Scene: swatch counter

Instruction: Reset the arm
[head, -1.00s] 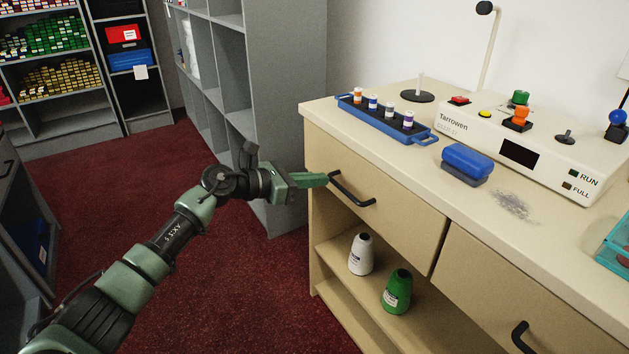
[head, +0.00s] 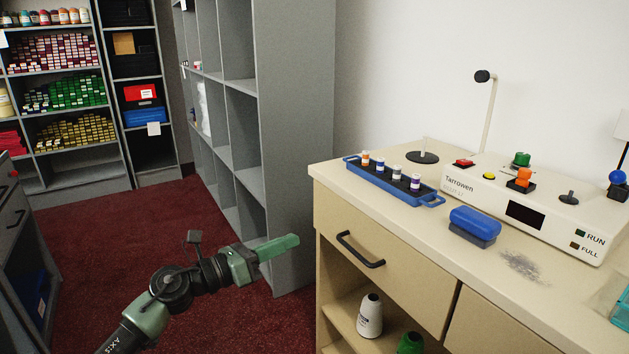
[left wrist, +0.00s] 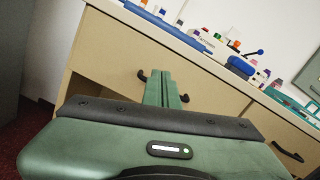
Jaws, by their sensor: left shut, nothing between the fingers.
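My left gripper (head: 279,246) is shut and empty. It hangs in the air to the left of the counter's drawer front, apart from the drawer's black handle (head: 360,250). In the left wrist view its closed green fingers (left wrist: 161,88) point toward the drawer front and cover part of the handle. The drawer (head: 400,275) looks shut, flush with the counter front. My right gripper shows in neither view.
On the counter (head: 420,215) are a blue tray (head: 428,201) of small spools, a blue brush (head: 475,223), a grey smudge and a white Tarrowen machine (head: 472,188). A grey shelf unit (head: 290,130) stands behind the gripper. Red floor (head: 90,260) lies open at the left.

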